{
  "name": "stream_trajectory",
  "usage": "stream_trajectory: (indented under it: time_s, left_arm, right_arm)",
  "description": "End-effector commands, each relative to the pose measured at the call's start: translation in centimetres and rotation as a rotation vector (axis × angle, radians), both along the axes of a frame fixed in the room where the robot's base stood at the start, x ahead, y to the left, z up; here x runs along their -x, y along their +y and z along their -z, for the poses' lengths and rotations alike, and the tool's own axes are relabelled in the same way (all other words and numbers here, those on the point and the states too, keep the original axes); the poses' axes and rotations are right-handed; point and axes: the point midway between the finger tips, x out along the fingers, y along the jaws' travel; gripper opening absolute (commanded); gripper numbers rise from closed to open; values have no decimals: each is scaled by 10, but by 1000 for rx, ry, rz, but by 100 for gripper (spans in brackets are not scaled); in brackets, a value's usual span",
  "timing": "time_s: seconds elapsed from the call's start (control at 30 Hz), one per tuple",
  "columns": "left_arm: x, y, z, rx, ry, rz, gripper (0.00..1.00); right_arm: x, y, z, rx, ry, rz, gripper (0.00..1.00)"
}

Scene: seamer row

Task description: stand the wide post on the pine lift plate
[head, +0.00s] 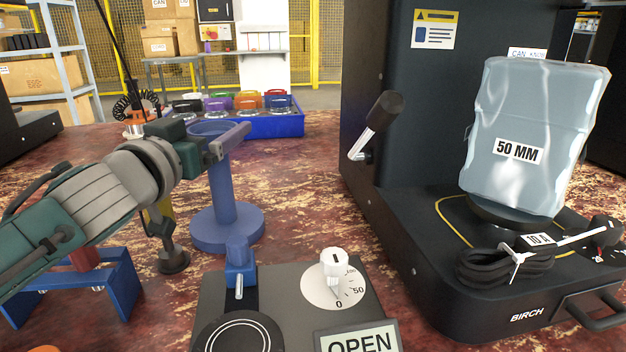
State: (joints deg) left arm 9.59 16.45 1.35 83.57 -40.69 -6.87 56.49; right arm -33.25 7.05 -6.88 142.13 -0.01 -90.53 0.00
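A pale, translucent block labelled "50 MM" (530,105) stands on a dark round base on the machine marked BIRCH; I cannot tell whether it is the wide post. No label reading pine shows, so I cannot point out the pine lift plate. A blue stand (226,205) with a round foot and a ring top is upright on the table. My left gripper (222,142) is at the ring top of this stand. Its fingertips overlap the ring in the picture, and I cannot tell whether they touch or grip it. My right gripper is not in view.
A dark control box (285,300) with a dial and an OPEN display is in front. A coiled black cable (500,266) lies on the BIRCH machine (480,305), whose lever (378,122) sticks out left. A blue tray (275,125) of coloured items stands behind. A blue bracket (118,285) is lower left.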

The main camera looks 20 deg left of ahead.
Motion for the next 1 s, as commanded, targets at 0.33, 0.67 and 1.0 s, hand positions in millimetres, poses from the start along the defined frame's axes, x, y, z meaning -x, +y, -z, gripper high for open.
stream_trajectory:
  time_s: [0.33, 0.67, 1.0]
  left_arm:
    - [0, 0, 0, 1, 0, 0, 35]
    - [0, 0, 0, 1, 0, 0, 0]
    - [0, 0, -3, 1, -1, 0, 0]
  right_arm:
    - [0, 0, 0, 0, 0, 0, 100]
    - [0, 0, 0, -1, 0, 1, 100]
    - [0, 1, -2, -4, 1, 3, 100]
